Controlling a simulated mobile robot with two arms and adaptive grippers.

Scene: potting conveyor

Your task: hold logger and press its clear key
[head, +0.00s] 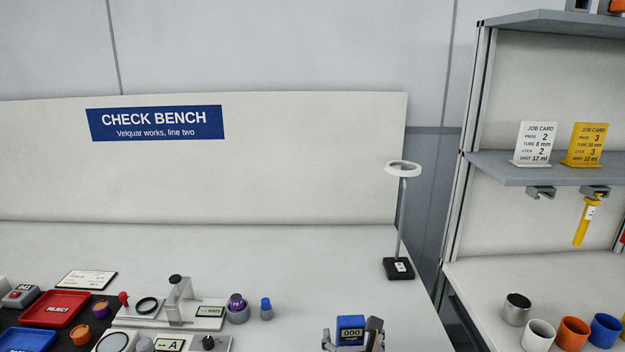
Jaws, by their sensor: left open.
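The logger (351,328) is a small blue box with a pale display reading 000, at the bottom edge of the head view, right of centre. My left gripper (351,345) is cut off by the frame's lower edge. One grey finger shows just left of the logger and a darker finger part just right of it. The gripper is open, with the logger between its fingers; I cannot tell whether either finger touches it. The logger's lower part is out of frame, and I cannot make out its clear key. My right gripper is not in view.
Left on the bench stand a red reject tray (55,309), a grey fixture (178,303), a purple-topped knob (237,308) and a small blue-capped piece (266,309). A ring-topped stand (398,268) is near the right edge. Several cups (573,333) stand on the right shelf.

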